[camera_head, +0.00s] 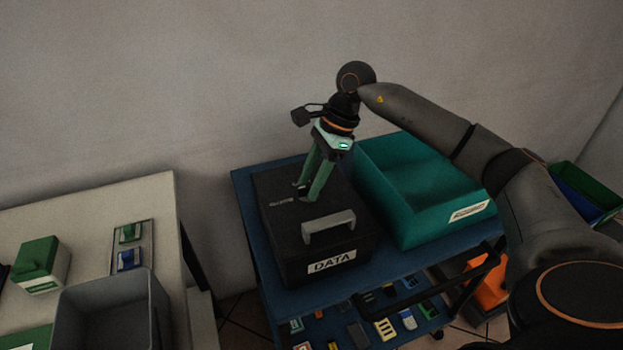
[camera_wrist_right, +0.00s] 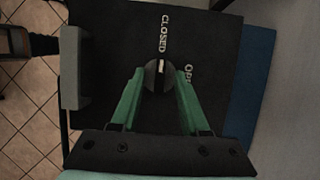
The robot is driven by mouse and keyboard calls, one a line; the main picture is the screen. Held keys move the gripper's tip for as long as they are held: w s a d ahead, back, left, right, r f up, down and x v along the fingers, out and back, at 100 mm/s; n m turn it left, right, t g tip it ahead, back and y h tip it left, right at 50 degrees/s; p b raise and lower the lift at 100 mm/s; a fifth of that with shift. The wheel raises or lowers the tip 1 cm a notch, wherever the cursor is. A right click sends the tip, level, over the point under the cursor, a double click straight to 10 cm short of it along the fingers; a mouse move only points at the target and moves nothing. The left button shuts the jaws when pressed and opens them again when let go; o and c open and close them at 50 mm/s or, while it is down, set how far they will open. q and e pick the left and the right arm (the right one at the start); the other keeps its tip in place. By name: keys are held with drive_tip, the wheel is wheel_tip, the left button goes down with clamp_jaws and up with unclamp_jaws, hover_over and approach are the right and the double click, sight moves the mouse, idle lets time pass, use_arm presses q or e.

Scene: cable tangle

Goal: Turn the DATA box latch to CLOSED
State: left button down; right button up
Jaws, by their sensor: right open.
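The black DATA box (camera_head: 290,243) stands on the blue cart top, with its grey handle and DATA label facing the front. My right gripper (camera_head: 305,193) points down at the box lid. In the right wrist view, the round dark latch (camera_wrist_right: 153,84) sits between the open green fingers of my right gripper (camera_wrist_right: 161,75). I cannot tell whether they touch it. A light bar on the latch runs up the picture, roughly in line with the CLOSED lettering (camera_wrist_right: 166,33). The OPEN lettering (camera_wrist_right: 188,73) is partly hidden by a finger. My left gripper is not in view.
A teal bin (camera_head: 410,215) stands right beside the box on the blue cart (camera_head: 247,190). A pale table (camera_head: 120,195) at left holds a grey bin (camera_head: 150,300) and a green-topped box (camera_head: 42,265). A lower shelf carries several small items. The wall stands close behind.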

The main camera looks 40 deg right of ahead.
drive_tip(key=v, duration=1.2)
drive_tip(key=shift+d+r, duration=0.2)
